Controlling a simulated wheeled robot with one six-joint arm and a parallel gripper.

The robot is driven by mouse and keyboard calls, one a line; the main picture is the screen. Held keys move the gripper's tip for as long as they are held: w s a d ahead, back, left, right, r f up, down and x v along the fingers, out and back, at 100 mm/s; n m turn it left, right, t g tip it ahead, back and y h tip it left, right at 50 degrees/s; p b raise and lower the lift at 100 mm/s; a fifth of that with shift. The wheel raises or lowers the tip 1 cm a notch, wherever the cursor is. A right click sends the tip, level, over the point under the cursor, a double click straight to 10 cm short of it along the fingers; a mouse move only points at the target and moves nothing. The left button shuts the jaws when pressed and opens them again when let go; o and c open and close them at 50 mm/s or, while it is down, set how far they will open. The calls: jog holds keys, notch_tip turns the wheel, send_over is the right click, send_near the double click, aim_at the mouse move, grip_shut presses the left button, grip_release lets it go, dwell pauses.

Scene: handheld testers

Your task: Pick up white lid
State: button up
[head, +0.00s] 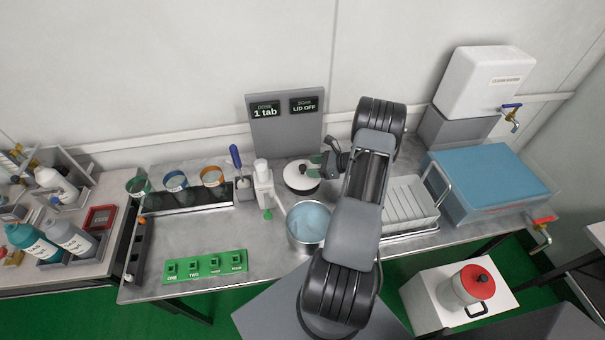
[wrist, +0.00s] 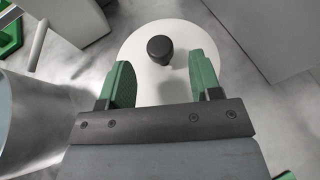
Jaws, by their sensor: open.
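The white lid (head: 301,183) is a round disc with a black knob, lying on the metal bench in front of the grey sign panel. In the wrist view the white lid (wrist: 148,88) fills the middle, with its black knob (wrist: 159,49) on top. My gripper (head: 320,163) is at the right edge of the lid in the head view. In the wrist view my gripper (wrist: 160,75) has its two green fingers apart over the lid. The knob stands just beyond the fingertips, roughly between their lines. Nothing is between the fingers. I cannot tell the exact height above the lid.
A metal pot (head: 308,227) of bluish liquid stands in front of the lid. A white dispenser (head: 263,186) is close on its left. The sign panel (head: 284,126) is behind. A white rack (head: 408,203) and blue-topped box (head: 490,180) lie right.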

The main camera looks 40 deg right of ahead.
aim_at(302, 167)
jog(key=x, duration=0.1)
jog(key=p+x, duration=0.1)
jog(key=x, duration=0.3)
jog(key=shift+r+p, duration=0.25)
jog(key=shift+p, duration=0.1)
jog(key=shift+x, duration=0.75)
jog(key=shift+d, duration=0.1)
jog(key=c, duration=1)
